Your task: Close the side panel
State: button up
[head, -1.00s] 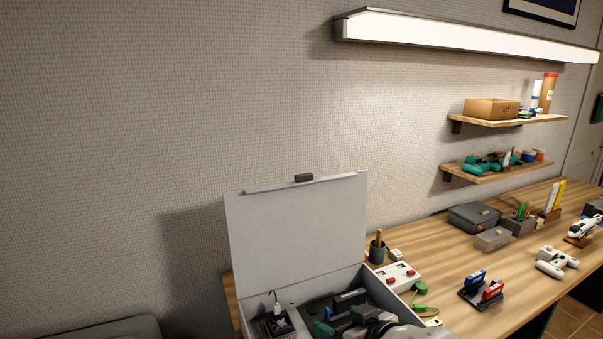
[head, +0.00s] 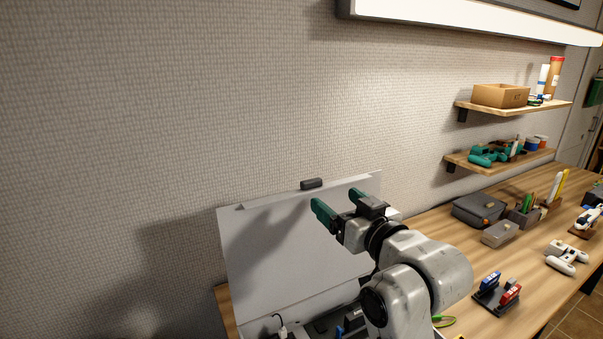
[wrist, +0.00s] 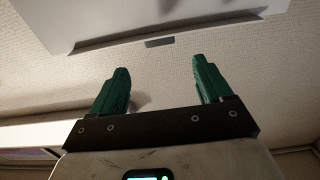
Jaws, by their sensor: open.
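The side panel (head: 262,250) is a large pale grey flap standing up and open at the back of a box on the desk. A small dark handle (head: 311,184) sits at its top edge. My gripper (head: 338,202) is open and empty in front of the panel's upper right part, a little below the handle's height. In the wrist view my green fingers (wrist: 160,88) are spread apart, with the panel (wrist: 140,20) and its dark handle (wrist: 160,43) beyond them. My arm hides the panel's right side and much of the box's contents.
The wooden desk (head: 440,235) runs right, with a grey case (head: 478,209), a stand of red and blue items (head: 497,294) and a white controller (head: 567,257). Two shelves (head: 500,160) and a lamp (head: 470,18) are on the wall. Space above the panel is free.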

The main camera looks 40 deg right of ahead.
aim_at(313, 182)
jog(key=p+x, duration=0.3)
jog(key=x, duration=0.8)
